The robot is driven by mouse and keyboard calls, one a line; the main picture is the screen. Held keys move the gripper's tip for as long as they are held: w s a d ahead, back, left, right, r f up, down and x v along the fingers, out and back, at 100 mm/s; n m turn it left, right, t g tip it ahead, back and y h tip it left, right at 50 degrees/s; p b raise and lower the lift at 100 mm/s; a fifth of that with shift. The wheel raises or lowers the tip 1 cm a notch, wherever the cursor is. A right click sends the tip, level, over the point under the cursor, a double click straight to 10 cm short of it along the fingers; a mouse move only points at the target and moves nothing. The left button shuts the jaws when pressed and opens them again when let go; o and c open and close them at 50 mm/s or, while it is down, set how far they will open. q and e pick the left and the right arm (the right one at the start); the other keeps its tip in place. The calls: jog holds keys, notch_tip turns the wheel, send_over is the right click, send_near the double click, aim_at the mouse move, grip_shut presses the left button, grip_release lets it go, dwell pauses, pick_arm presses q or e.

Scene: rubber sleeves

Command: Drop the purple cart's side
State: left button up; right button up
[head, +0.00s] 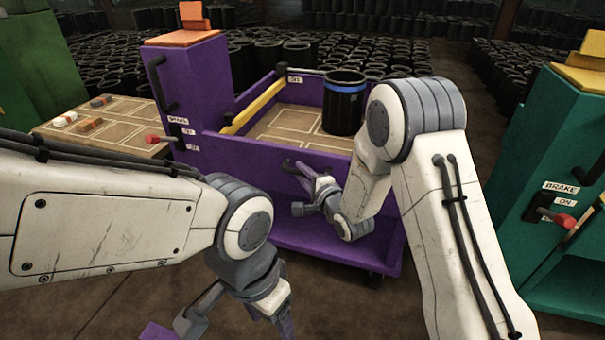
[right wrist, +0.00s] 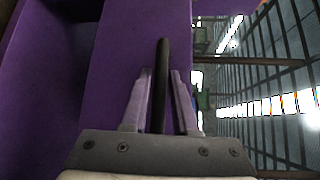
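The purple cart (head: 190,85) stands ahead of me with its near side (head: 235,150) upright. Its tall left post carries a black handle, a red-tipped brake lever (head: 155,139) and small labels. My right gripper (head: 297,172) is at the near side. In the right wrist view, its two fingers (right wrist: 161,90) stand on either side of a dark bar (right wrist: 163,60) against a purple panel, with narrow gaps showing. My left gripper (head: 225,325) is low at the bottom edge, its fingers spread and empty. My right arm hides part of the cart's right side.
A black bin with a blue band (head: 344,103) stands inside the cart. A tan table (head: 110,130) with small blocks is at left. A teal cart (head: 555,150) with its own brake lever is at right. Many black sleeves fill the back.

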grip_shut()
dwell(1.2)
